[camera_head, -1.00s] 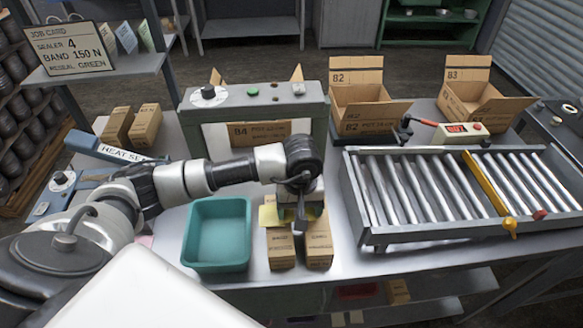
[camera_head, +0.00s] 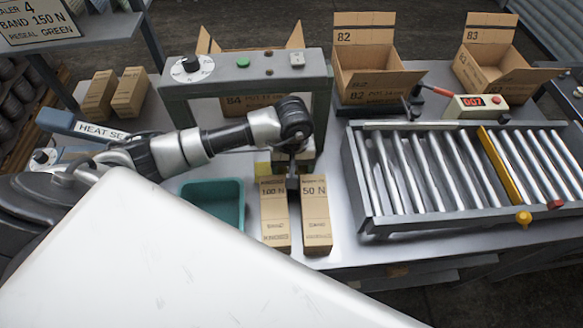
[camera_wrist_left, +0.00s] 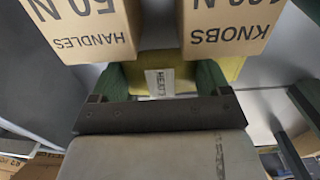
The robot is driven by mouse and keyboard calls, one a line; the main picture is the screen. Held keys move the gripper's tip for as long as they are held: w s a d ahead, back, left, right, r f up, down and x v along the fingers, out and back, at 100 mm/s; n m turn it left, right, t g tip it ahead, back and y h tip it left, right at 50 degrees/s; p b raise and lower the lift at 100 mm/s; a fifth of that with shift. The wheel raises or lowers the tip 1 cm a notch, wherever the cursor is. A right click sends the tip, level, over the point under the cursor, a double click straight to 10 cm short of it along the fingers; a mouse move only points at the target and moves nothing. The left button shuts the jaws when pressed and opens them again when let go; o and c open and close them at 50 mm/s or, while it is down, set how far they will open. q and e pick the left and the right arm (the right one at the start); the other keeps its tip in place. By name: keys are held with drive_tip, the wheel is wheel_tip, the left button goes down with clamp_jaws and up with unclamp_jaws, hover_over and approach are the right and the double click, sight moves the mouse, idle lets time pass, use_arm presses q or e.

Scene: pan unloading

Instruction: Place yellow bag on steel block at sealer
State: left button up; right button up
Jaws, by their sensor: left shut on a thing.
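The yellow bag (camera_head: 263,164) shows as a small patch behind the cartons in the head view. In the left wrist view the yellow bag (camera_wrist_left: 228,68) lies between and beside the green fingers, with a pale printed label. My left gripper (camera_head: 293,181) points down at the far side of two upright cartons and is shut on the bag. It also fills the middle of the left wrist view (camera_wrist_left: 160,85). The heat sealer's blue arm (camera_head: 78,127) is at the left, partly hidden by my arm. I cannot make out the steel block. My right gripper is out of view.
The 100 N carton (camera_head: 274,222) and 50 N carton (camera_head: 317,222) stand close by the gripper. A teal bin (camera_head: 228,192) is to their left. The press frame (camera_head: 258,76) stands behind, and a roller conveyor (camera_head: 365,205) is at the right.

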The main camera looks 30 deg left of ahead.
use_arm(q)
drive_tip(key=f, duration=0.2)
drive_tip(key=shift+w+a+f+b, duration=0.2)
drive_tip(key=shift+w+f+b, duration=0.1)
drive_tip(key=shift+f+b, duration=0.1)
drive_tip(key=shift+s+d+f, duration=0.1)
drive_tip(key=shift+s+f, duration=0.05)
drive_tip(key=shift+s, duration=0.05)
drive_tip(key=o, duration=0.8)
drive_tip(key=shift+o, duration=1)
drive_tip(key=shift+w, duration=0.1)
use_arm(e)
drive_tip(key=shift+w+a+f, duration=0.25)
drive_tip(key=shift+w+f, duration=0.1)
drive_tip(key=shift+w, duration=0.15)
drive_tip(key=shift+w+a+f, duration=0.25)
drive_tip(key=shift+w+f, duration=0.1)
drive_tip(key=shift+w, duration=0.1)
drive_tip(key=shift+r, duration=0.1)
